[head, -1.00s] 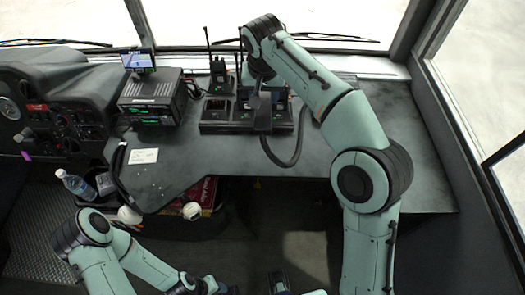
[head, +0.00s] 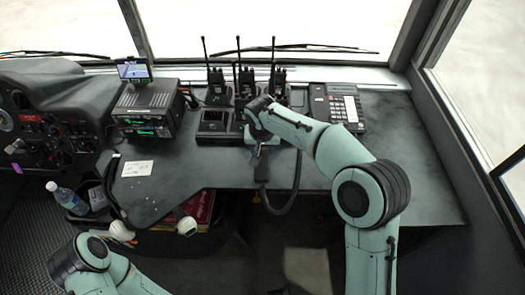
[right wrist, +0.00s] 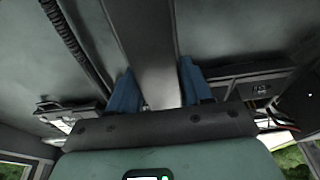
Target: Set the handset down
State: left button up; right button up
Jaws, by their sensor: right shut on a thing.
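My right gripper (head: 264,146) is shut on the dark handset (head: 262,168). It holds it above the front edge of the grey desk, in front of the radio charger. A dark cord loops down from the handset and up behind my right forearm. In the right wrist view the blue fingers (right wrist: 162,90) flank a long grey bar, which looks like the handset (right wrist: 148,45). The telephone base (head: 346,106) with its keypad lies on the desk to the right.
A white note (head: 137,168) lies on the desk. The desk's right part (head: 420,185) is clear.

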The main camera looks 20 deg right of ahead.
aim_at(262, 155)
jog(key=shift+f, duration=0.85)
jog(key=shift+f+b, duration=0.3)
jog(key=shift+f, duration=0.05)
jog(key=o, duration=1.2)
jog(key=shift+c, duration=0.2)
jog(key=shift+r, duration=0.25)
jog(key=p+v, duration=0.1)
jog(key=v, duration=1.1)
jog(key=shift+r+p, duration=0.15)
jog(key=shift+p, duration=0.2)
